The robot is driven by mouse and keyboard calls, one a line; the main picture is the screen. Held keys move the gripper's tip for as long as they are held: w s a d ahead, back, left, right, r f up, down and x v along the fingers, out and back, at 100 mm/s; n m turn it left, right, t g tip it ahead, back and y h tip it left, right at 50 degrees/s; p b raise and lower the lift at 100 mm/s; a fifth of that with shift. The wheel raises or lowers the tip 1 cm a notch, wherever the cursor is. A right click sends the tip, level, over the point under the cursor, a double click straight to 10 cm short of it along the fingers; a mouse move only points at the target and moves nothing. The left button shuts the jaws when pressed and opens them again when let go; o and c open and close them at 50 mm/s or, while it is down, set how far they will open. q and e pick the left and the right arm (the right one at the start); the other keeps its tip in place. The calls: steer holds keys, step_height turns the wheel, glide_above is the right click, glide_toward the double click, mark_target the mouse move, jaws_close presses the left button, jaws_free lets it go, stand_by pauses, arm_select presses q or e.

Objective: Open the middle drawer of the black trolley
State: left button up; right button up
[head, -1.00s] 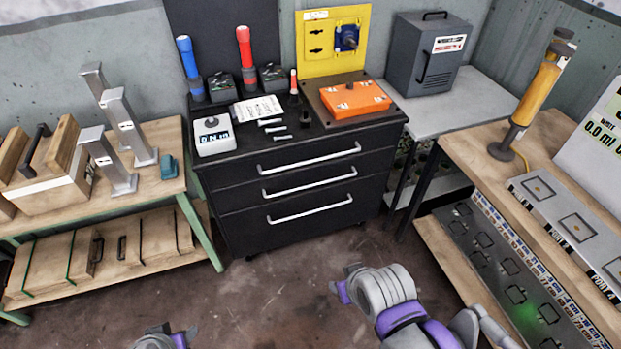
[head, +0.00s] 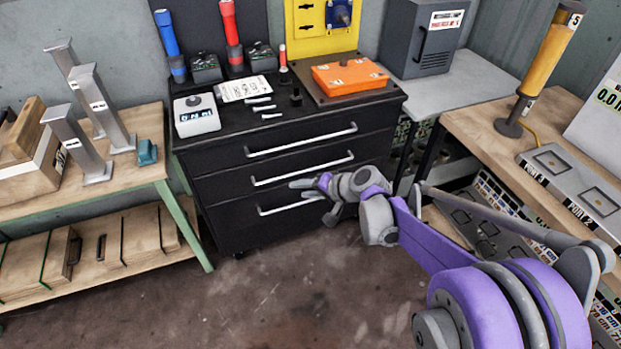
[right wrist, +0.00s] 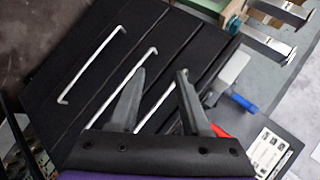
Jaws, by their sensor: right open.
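The black trolley (head: 225,228) stands against the wall with its three drawers shut. The middle drawer (head: 220,186) has a long silver bar handle (head: 275,179). My right gripper (head: 300,188) is open and empty in front of the trolley, its fingers near the middle and bottom handles. In the right wrist view my right gripper (right wrist: 161,72) points at the drawer fronts, with the picture turned sideways. There the middle handle (right wrist: 143,61) runs partly behind one finger and the top handle (right wrist: 157,108) shows between the fingers. I see no contact. My left gripper is out of view.
The bottom handle (head: 280,208) lies just below my gripper. An orange box (head: 350,75), a white device (head: 196,116) and torches stand on the trolley. Wooden benches flank it, left (head: 120,176) and right (head: 560,120). The floor (head: 220,290) in front is clear.

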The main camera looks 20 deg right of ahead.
steer(key=w+d+f+m+t+b, duration=0.3)
steer(key=w+d+f+m+b, duration=0.15)
steer(key=w+d+f, duration=0.55)
steer(key=m+t+b, duration=0.2)
steer(key=t+b, duration=0.1)
glide_toward(311, 169)
steer(key=x, duration=0.3)
steer(key=b+x, duration=0.1)
steer(key=x, duration=0.6)
steer(key=shift+w+d+f+b, duration=0.15)
steer(key=shift+w+f+b, duration=0.15)
steer(key=shift+b, duration=0.1)
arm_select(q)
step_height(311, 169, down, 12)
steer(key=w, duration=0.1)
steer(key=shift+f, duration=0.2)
arm_select(e)
steer(key=shift+s, duration=0.1)
jaws_close()
